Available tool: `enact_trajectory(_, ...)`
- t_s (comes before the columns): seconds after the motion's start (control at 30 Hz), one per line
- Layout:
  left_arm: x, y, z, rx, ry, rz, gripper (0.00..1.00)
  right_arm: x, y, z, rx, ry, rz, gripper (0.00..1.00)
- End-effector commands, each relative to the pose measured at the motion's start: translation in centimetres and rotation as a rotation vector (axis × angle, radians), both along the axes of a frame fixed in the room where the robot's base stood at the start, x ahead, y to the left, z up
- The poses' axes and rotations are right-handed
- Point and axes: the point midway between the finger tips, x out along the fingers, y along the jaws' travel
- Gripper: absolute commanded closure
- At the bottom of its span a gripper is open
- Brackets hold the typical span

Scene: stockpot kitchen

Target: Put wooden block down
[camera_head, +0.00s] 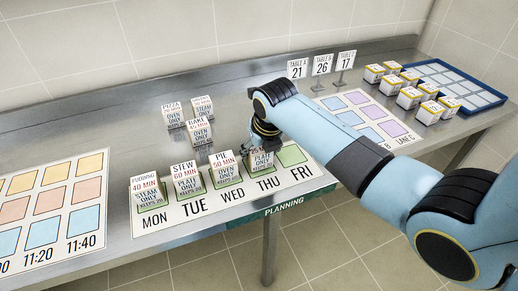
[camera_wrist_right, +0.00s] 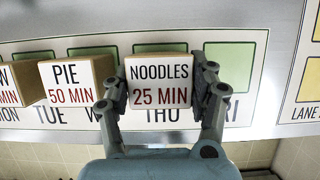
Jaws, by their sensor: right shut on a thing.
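The wooden block (camera_wrist_right: 158,82) reads NOODLES 25 MIN in the right wrist view. My right gripper (camera_wrist_right: 160,98) is shut on it, one finger on each side. In the head view the block (camera_head: 261,165) is partly hidden by my right gripper (camera_head: 264,146) and is at the THU place of the planning board (camera_head: 230,210). Green of the THU square shows behind it in the wrist view. I cannot tell whether the block touches the board. My left gripper is not in view.
Pudding (camera_head: 146,192), stew (camera_head: 187,180) and pie (camera_head: 224,170) blocks stand on MON, TUE and WED, with pie close beside my gripper. The FRI square (camera_head: 291,155) is empty. Pizza, steam and bake blocks (camera_head: 199,131) stand behind. A blue tray (camera_head: 455,85) is at the right.

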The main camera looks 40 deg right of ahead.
Motion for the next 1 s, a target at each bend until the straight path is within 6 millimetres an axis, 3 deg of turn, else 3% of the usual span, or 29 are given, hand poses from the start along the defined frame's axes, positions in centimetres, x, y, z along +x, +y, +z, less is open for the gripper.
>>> enact_trajectory(0.4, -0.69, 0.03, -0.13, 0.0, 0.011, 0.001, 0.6, 0.05, -0.03, -0.92, 0.0, -0.002, 0.0, 0.78)
enact_trajectory(0.43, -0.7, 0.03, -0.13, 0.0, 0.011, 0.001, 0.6, 0.03, -0.03, -0.98, 0.0, -0.002, 0.0, 0.4)
enact_trajectory(0.6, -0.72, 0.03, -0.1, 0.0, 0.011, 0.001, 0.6, 0.03, -0.03, -0.92, 0.0, -0.002, 0.0, 0.18)
enact_trajectory(1.0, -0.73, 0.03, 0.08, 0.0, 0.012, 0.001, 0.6, -0.18, 0.01, -0.04, -0.001, -0.003, 0.0, 0.17)
